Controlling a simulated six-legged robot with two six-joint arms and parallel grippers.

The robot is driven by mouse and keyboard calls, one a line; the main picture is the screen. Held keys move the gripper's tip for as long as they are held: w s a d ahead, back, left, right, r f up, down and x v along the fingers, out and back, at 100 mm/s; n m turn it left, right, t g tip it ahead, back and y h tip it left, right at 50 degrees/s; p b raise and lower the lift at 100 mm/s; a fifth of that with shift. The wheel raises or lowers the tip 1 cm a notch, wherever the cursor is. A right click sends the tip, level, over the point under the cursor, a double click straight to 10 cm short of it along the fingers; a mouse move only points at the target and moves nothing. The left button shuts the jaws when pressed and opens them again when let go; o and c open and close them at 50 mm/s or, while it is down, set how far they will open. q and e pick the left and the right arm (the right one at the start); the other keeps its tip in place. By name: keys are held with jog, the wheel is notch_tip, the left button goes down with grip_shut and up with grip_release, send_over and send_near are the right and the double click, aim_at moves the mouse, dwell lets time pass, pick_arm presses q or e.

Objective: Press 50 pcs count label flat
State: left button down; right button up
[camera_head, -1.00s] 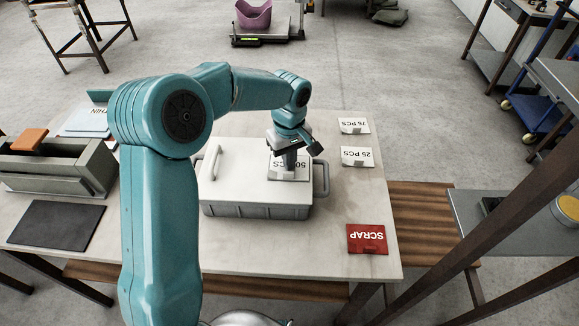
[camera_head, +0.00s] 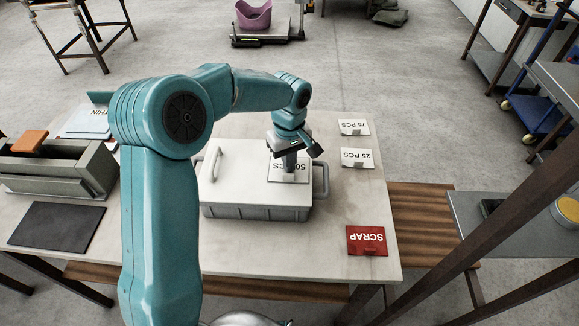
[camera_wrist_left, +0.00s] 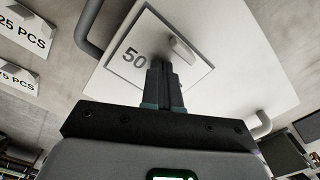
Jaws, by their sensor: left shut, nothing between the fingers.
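The white 50 pcs label (camera_head: 300,172) lies on the lid of a pale grey box (camera_head: 235,183). My left gripper (camera_head: 289,171) is shut and empty, pointing down over the label. In the left wrist view the shut fingertips (camera_wrist_left: 158,66) overlap the label (camera_wrist_left: 130,62) beside its printed 50 and hide the rest of the text. A small pale tab (camera_wrist_left: 183,50) shows on the label near the fingertips. I cannot tell whether the tips touch the label. My right gripper is not in view.
A grey bin (camera_head: 60,165) and dark mat (camera_head: 57,224) are at left. The box has side handles (camera_head: 321,180).

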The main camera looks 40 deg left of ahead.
pick_arm(q)
notch_tip(320, 180, up, 8)
jog(key=p, duration=0.5)
jog(key=shift+f, duration=0.15)
dwell(0.5)
